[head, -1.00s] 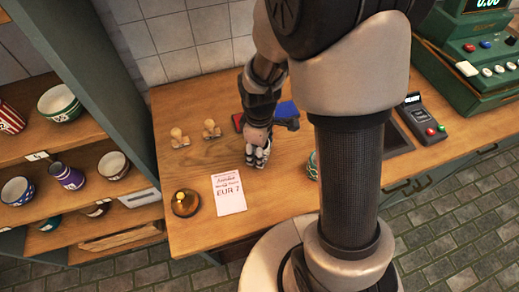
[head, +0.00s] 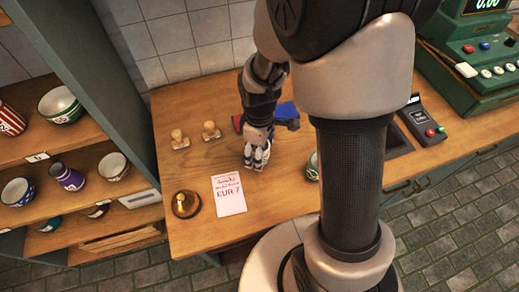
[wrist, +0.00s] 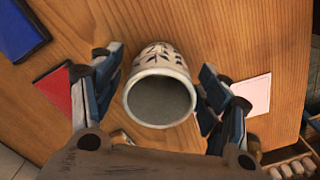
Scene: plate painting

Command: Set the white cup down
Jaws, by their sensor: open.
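The white cup (wrist: 158,62) has a dark painted leaf pattern, and its open mouth faces the wrist camera. It appears to be on the wooden counter (wrist: 262,40). My gripper (wrist: 160,76) is open, with one finger on each side of the cup.
A price note (head: 228,195) and a brass bell (head: 186,203) are in front left. A patterned vessel (head: 313,166) is partly hidden by my arm.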

